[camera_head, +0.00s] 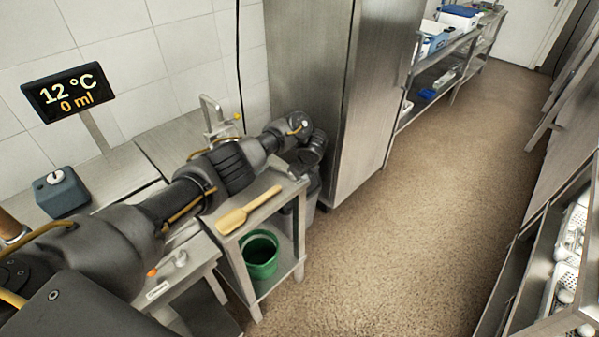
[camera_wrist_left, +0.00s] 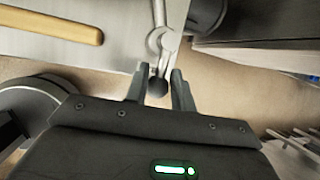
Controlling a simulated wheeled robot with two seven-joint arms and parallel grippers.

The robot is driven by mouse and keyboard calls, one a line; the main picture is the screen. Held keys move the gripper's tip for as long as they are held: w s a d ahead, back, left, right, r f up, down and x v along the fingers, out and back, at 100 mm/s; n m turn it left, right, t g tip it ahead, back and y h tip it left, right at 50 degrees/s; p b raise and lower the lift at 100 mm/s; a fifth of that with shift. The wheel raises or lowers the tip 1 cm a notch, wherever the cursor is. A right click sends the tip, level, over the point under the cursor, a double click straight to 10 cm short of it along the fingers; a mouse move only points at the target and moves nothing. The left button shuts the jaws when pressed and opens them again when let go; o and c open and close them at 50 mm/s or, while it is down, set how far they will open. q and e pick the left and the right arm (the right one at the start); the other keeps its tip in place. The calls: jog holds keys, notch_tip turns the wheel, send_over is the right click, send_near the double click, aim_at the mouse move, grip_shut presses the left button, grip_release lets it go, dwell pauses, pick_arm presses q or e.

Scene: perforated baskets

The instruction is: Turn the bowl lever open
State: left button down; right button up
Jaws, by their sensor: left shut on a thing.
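In the left wrist view a metal lever (camera_wrist_left: 160,18) comes down from the top and ends in a dark ball knob (camera_wrist_left: 157,87). My left gripper (camera_wrist_left: 158,84) has one finger on each side of the knob and is shut on it. In the head view my left arm reaches across from the lower left to the far end of the steel table. Its own forearm and wrist hide the fingers, the lever and most of the bowl area there. I cannot make out the bowl. My right gripper is in neither view.
A wooden paddle (camera_head: 248,210) lies on the steel table (camera_head: 277,186), beneath my arm. A green bucket (camera_head: 262,257) stands on its lower shelf. A tall steel cabinet (camera_head: 335,90) stands just beyond the arm. A display (camera_head: 68,92) reads 12 °C and 0 ml. The floor to the right is clear.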

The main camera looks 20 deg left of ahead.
pick_arm(q)
jog(key=shift+d, duration=0.3)
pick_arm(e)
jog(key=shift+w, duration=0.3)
pick_arm(q)
jog(key=c, duration=1.2)
grip_release()
jog(key=shift+w, duration=0.15)
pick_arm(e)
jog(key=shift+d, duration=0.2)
pick_arm(q)
jog(key=shift+a, duration=0.1)
